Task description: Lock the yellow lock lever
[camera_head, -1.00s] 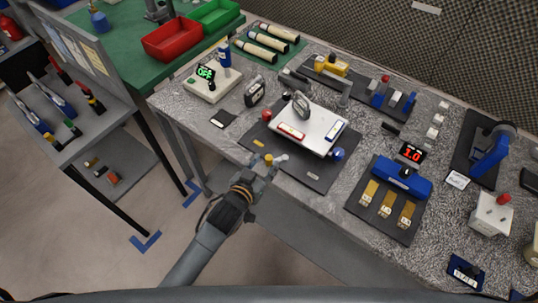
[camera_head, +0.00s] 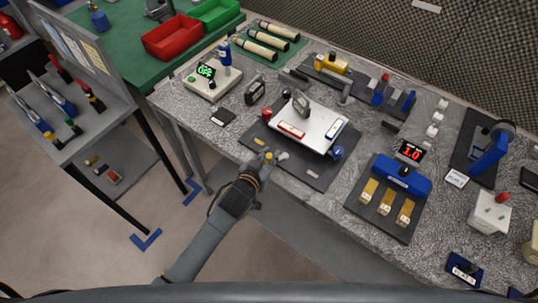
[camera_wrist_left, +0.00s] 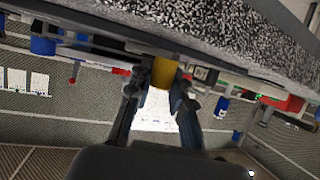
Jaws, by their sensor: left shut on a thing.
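The yellow lock lever (camera_head: 268,156) is a small yellow piece at the front edge of the dark mat, in front of the white plate (camera_head: 309,128). My left gripper (camera_head: 269,159) reaches it from the front left and is shut on it. In the left wrist view the yellow lever (camera_wrist_left: 164,72) sits between the two dark fingers (camera_wrist_left: 160,90), with the bright plate behind it. The fingers hide part of the lever, so its exact angle is hard to tell. My right gripper is not in view.
The dark mat (camera_head: 312,173) lies on the speckled bench. A red knob (camera_head: 267,114) and a blue knob (camera_head: 337,152) stand beside the plate. A blue block with yellow tabs (camera_head: 402,177) is to the right.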

